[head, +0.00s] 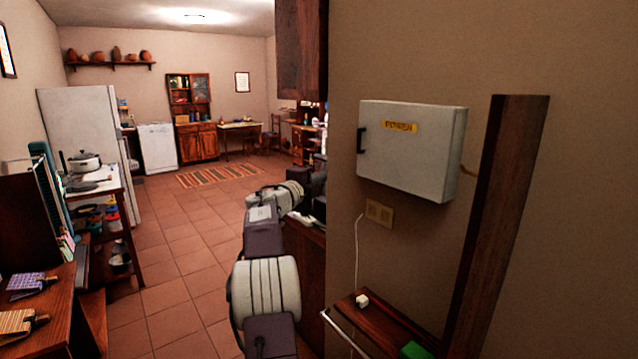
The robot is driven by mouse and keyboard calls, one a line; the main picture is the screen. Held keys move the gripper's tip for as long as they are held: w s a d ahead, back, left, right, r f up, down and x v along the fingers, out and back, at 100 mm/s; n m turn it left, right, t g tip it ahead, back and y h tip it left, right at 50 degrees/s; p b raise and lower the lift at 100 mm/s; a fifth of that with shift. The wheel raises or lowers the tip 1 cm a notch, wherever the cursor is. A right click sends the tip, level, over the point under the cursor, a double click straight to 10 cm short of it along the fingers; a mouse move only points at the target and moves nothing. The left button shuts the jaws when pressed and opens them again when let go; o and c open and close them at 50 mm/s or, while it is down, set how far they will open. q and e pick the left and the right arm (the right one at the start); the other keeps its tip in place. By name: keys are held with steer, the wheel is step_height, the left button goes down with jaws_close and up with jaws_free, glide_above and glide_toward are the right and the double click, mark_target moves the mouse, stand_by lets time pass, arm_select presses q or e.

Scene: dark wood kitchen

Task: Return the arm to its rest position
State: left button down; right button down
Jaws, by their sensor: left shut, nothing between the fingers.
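My left arm rises from the bottom of the head view and stretches forward in grey and dark segments, bending to the right at its far end. My left gripper (319,207) is the small dark part at that end, beside the wall's corner. It is shut, with nothing seen in it. The wall edge and the arm's own links partly hide it. My right gripper is not in view.
A closed white wall box (411,150) with a yellow label hangs right of the arm, above a socket (379,213). A wooden shelf (385,325) juts out below. A cart (103,187) and a fridge (80,135) stand left. The tiled floor (185,270) between is clear.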

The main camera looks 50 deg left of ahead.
arm_select(q)
steer(key=w+d+f+n+g, duration=0.2)
steer(key=w+d+f+n, duration=0.2)
steer(key=d+f, duration=0.25)
steer(key=w+d+f+n+g, duration=0.1)
steer(key=w+d+f+n, duration=0.35)
steer(key=d, duration=0.35)
steer(key=s+d+f+n+g+h, duration=0.1)
steer(key=s+d+f+n+g, duration=0.25)
steer(key=d+f, duration=0.75)
steer(key=s+d+f+n+g+h, duration=0.1)
steer(key=s+d+f+g, duration=0.2)
steer(key=s+d+f, duration=0.2)
steer(key=s+d+f+g+h, duration=0.2)
steer(key=s+d+f, duration=0.4)
steer(key=s+d, duration=0.3)
steer(key=s+d+f+n+g+h, duration=0.1)
steer(key=s+d+f+g, duration=0.3)
steer(key=s+d, duration=0.3)
steer(key=s+f, duration=0.1)
steer(key=s, duration=0.4)
steer(key=shift+s+f+n+g+h, duration=0.15)
steer(key=shift+s+n+g+h, duration=0.15)
steer(key=shift+g+h, duration=0.1)
